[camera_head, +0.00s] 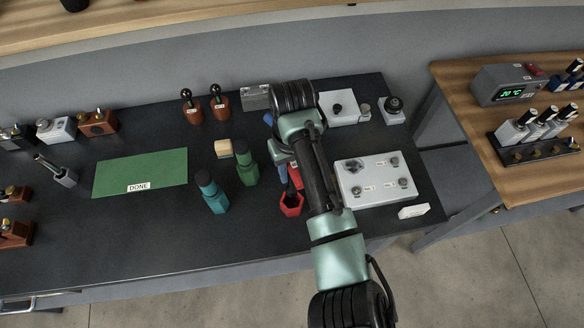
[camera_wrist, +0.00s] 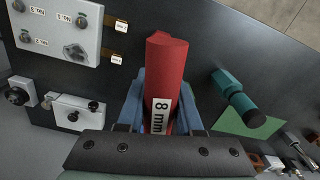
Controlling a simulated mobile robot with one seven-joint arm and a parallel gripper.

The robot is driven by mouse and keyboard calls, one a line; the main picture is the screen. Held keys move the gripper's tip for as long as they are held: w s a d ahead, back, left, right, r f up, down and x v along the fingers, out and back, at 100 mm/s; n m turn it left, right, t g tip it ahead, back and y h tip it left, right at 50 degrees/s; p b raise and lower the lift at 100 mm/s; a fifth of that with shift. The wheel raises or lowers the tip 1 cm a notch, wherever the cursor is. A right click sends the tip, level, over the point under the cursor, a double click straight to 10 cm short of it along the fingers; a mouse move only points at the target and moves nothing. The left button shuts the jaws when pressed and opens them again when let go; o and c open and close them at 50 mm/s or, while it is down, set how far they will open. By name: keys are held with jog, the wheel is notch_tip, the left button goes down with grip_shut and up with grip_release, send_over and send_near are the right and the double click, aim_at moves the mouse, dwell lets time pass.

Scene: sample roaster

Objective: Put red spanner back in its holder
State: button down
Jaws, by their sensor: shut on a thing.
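The red spanner (camera_wrist: 167,70), with a white "8 mm" label, stands between the blue fingers of my gripper (camera_wrist: 160,104) in the wrist view. My gripper (camera_head: 289,172) is shut on it. In the head view only a short red piece of the spanner (camera_head: 296,177) shows beside my arm. A red six-sided holder (camera_head: 291,204) with a dark opening stands on the dark bench just in front of it, partly beside my wrist. Whether the spanner's lower end touches the holder is hidden.
A teal spanner (camera_head: 211,190) and a green one (camera_head: 246,165) stand upright left of the red holder. A white plate with knobs (camera_head: 375,179) lies close on the right. A green DONE mat (camera_head: 140,172) is farther left. A beige block (camera_head: 223,148) sits behind the teal spanner.

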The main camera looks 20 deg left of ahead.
aim_at(292, 186)
dwell(0.3)
jog(key=shift+f+b, duration=2.05)
jog(key=shift+f, duration=1.4)
jog(key=shift+f, duration=0.15)
jog(key=shift+f+b, duration=0.8)
jog(key=shift+f, duration=0.55)
jog(key=shift+c, duration=2.4)
grip_release()
notch_tip(292, 186, up, 13)
